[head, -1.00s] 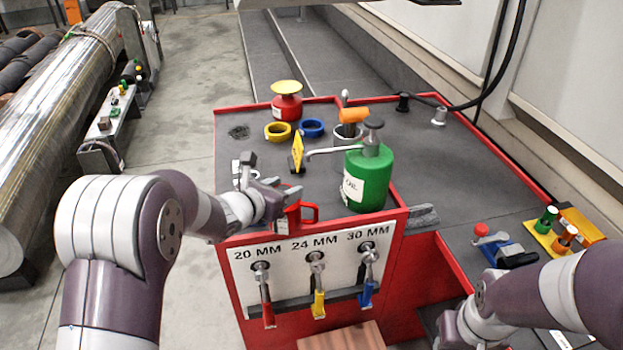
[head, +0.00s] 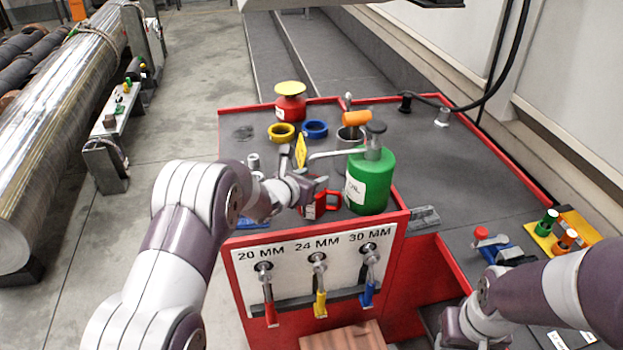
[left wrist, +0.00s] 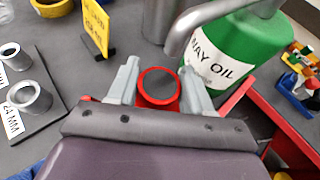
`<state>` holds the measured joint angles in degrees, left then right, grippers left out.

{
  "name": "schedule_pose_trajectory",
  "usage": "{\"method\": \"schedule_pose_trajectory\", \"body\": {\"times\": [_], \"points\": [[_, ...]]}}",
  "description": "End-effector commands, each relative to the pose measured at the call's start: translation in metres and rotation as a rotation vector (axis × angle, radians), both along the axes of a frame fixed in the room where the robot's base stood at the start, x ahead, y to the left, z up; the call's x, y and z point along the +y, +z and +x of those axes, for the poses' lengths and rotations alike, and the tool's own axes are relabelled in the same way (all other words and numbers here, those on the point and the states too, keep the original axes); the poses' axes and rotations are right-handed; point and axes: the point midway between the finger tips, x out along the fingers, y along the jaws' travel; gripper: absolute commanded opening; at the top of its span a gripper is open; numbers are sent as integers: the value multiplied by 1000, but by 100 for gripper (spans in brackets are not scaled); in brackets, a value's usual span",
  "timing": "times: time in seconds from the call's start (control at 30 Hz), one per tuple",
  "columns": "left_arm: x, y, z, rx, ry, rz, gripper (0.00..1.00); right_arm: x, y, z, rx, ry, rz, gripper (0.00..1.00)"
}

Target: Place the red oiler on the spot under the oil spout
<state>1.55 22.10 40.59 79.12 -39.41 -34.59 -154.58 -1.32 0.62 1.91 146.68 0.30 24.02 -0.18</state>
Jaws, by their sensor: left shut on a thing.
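The red oiler (head: 313,210) is a small red cup with a handle, near the front edge of the grey bench top. My left gripper (head: 309,189) is shut on it. In the left wrist view the oiler's round red rim (left wrist: 158,104) lies between the two fingers (left wrist: 159,72). The green oil can (head: 370,182) stands just right of the oiler. Its grey oil spout (head: 328,154) reaches left, and its tip (left wrist: 173,46) is just beyond the oiler in the left wrist view. I see no mark under the spout. My right gripper's fingers are out of view.
A yellow sign (head: 300,150) stands by the spout tip. Yellow (head: 281,132) and blue (head: 314,129) rings and a red can (head: 290,105) are behind. Metal sleeves (left wrist: 30,97) stand left. The red bench rim (head: 330,230) runs along the front.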

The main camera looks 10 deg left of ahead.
Motion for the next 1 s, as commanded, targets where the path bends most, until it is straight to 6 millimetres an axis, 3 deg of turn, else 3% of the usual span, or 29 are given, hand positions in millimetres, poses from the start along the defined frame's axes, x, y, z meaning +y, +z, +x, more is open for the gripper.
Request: {"method": "schedule_pose_trajectory", "body": {"times": [0.07, 0.1, 0.17, 0.57, 1.0], "points": [[0, -3, 0, -2, 0, -1, 0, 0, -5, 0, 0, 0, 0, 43], [0, -3, 0, 0, 0, 0, 56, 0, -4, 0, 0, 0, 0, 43], [0, -2, 0, 1, 0, 0, 76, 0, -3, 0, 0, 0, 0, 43], [2, 3, -4, 0, 1, 0, 76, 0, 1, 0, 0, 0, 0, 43], [36, 40, -90, -1, 3, 1, 76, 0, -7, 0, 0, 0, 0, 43]]}}
